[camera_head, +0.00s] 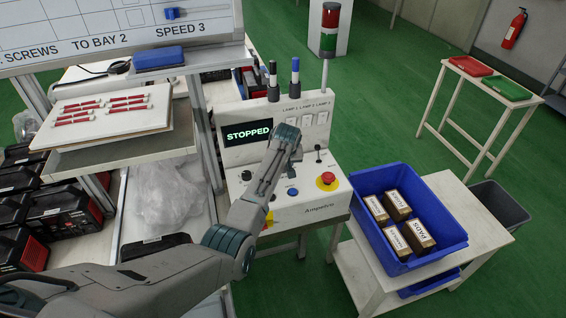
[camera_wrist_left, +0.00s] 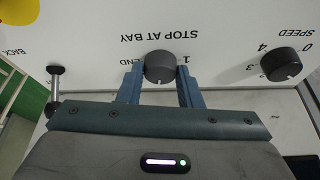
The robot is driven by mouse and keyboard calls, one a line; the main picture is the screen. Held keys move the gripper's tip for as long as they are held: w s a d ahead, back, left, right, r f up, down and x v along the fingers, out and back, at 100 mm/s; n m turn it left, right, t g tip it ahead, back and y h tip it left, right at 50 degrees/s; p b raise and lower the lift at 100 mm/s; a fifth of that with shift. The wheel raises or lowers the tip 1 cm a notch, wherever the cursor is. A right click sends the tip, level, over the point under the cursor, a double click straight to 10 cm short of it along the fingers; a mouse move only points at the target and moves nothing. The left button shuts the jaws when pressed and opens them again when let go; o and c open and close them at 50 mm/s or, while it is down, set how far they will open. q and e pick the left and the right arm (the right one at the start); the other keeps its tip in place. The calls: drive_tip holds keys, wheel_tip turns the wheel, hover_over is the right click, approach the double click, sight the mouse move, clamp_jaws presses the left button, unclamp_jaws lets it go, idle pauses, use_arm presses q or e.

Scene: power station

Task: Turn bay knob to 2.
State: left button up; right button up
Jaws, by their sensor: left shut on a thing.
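The bay knob (camera_wrist_left: 160,67) is a dark round knob on the white panel beside the upside-down words "STOP AT BAY" in the left wrist view. A "1" mark shows just right of it; its other numbers are hidden or out of view. My left gripper (camera_wrist_left: 161,80) has one blue finger on each side of the knob and is shut on it. In the head view my left gripper (camera_head: 287,135) is over the control box (camera_head: 312,205) and hides the bay knob. My right gripper is not in view.
The speed knob (camera_wrist_left: 281,64) is close right of my fingers, and a metal lever (camera_wrist_left: 55,85) stands to the left. The box's screen (camera_head: 248,133) reads "STOPPED". A red stop button (camera_head: 327,179) is nearby. The whiteboard (camera_head: 100,30) reads "TO BAY 2" and "SPEED 3".

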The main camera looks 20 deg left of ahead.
use_arm(q)
drive_tip(key=n+y+b, duration=0.1)
drive_tip(key=n, duration=0.2)
drive_tip(key=shift+w+d+n+g, duration=0.1)
drive_tip(key=shift+n+g, duration=0.2)
drive_tip(key=shift+g, duration=0.1)
drive_tip(key=shift+w+n+g+y+b, duration=0.1)
drive_tip(key=shift+n+g+y+b, duration=0.5)
drive_tip(key=shift+n+b, duration=1)
drive_tip(key=shift+n+p, duration=0.3)
drive_tip(key=shift+n, duration=0.3)
drive_tip(key=o, duration=1)
drive_tip(key=shift+c, duration=0.2)
drive_tip(key=b+v, duration=0.3)
drive_tip(key=v, duration=0.8)
drive_tip(key=shift+w, duration=0.1)
